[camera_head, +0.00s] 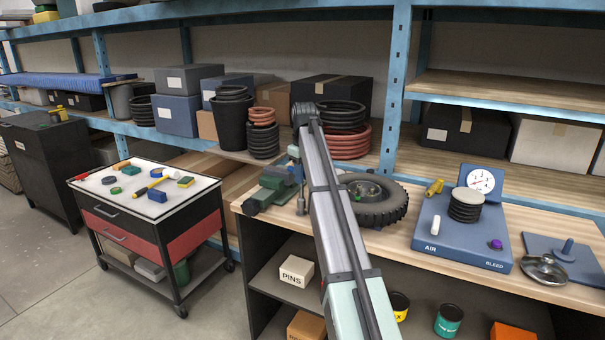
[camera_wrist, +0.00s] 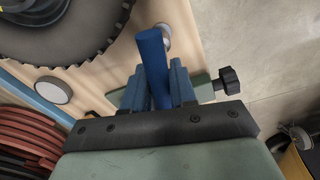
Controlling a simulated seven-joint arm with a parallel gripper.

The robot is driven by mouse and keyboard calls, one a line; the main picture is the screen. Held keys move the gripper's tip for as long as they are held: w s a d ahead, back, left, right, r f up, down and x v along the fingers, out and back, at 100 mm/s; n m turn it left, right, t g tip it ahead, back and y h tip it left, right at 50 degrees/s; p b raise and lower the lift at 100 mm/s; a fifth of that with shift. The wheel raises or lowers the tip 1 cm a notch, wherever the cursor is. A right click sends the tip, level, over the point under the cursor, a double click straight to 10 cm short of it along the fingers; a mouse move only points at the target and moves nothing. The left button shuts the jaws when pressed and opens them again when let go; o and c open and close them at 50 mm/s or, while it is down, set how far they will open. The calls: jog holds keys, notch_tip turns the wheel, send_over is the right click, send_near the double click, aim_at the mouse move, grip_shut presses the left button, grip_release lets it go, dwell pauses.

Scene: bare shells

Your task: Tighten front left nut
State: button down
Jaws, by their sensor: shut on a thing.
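In the wrist view my gripper (camera_wrist: 152,88) is shut on a blue bar (camera_wrist: 152,52), which stands up between its two grey-blue fingers. A round grey end shows close beside the bar's far tip; I cannot tell if they touch. The black toothed tyre (camera_wrist: 75,52) is at the upper left of that view, apart from the fingers. I cannot distinguish the front left nut.
A green vise (camera_head: 268,190) stands on the bench (camera_head: 335,226) left of the tyre. A tool cart (camera_head: 140,222) is at the left. Shelves with boxes run behind.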

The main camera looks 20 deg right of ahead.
jog(key=shift+f, duration=0.9)
dwell(1.1)
grip_release()
dwell(0.9)
jog(key=shift+r, duration=1.65)
dwell(0.4)
jog(key=shift+r, duration=3.4)
